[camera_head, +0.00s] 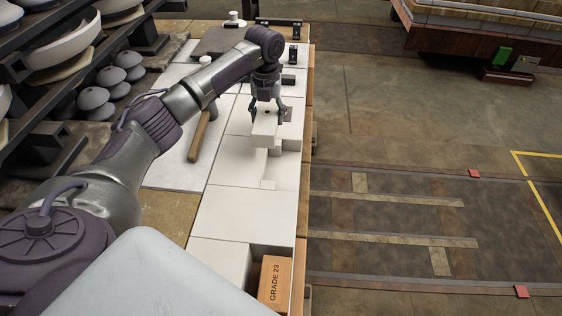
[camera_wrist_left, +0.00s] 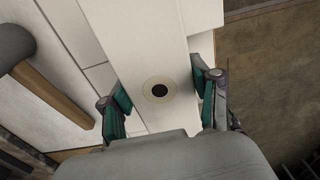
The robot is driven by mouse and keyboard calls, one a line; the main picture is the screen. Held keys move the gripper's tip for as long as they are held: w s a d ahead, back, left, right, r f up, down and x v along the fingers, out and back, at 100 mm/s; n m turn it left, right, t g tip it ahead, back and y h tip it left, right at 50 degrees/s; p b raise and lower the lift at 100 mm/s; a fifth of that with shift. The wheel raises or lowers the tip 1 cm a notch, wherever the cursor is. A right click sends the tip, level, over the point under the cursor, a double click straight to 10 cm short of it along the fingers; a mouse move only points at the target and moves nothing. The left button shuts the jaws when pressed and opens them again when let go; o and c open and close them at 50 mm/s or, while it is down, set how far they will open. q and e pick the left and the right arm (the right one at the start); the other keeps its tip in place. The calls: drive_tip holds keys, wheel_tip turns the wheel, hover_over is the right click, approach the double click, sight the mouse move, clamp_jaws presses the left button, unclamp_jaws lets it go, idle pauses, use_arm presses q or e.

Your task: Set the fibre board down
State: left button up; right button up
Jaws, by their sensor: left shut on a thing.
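The white fibre board (camera_head: 264,131) is between the fingers of my left gripper (camera_head: 268,116), over the pale tiled bench top (camera_head: 233,205). In the left wrist view the board (camera_wrist_left: 145,45) runs up from between the green-padded fingers of the gripper (camera_wrist_left: 162,94). A round tan disc with a black centre (camera_wrist_left: 159,90) shows on its face. The gripper is shut on the board from both sides. The board's underside is hidden, so I cannot tell whether it touches the white pieces below. My right gripper is not in view.
A wooden-handled tool (camera_head: 199,134) lies left of the board. A box marked GRADE 23 (camera_head: 275,281) stands at the bench's near right. Shelves with grey insulators (camera_head: 94,101) stand at left. Dark blocks (camera_head: 290,80) lie beyond the gripper. The floor at right is open.

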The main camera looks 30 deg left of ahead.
use_arm(q)
approach(295, 175)
drive_tip(key=w+a+r, duration=0.1)
drive_tip(key=a, duration=0.3)
drive_tip(key=d+f, duration=0.1)
drive_tip(key=d+f+p, duration=0.1)
drive_tip(key=shift+s+d, duration=0.3)
drive_tip(key=shift+d, duration=0.05)
drive_tip(key=shift+s+d+f, duration=0.25)
drive_tip(key=shift+d+f, duration=0.2)
drive_tip(key=shift+d, duration=0.25)
drive_tip(key=shift+d+f, duration=0.1)
drive_tip(key=shift+f, duration=0.15)
wheel_tip(295, 175, down, 4)
drive_tip(key=shift+r, duration=0.15)
drive_tip(key=o, duration=1.4)
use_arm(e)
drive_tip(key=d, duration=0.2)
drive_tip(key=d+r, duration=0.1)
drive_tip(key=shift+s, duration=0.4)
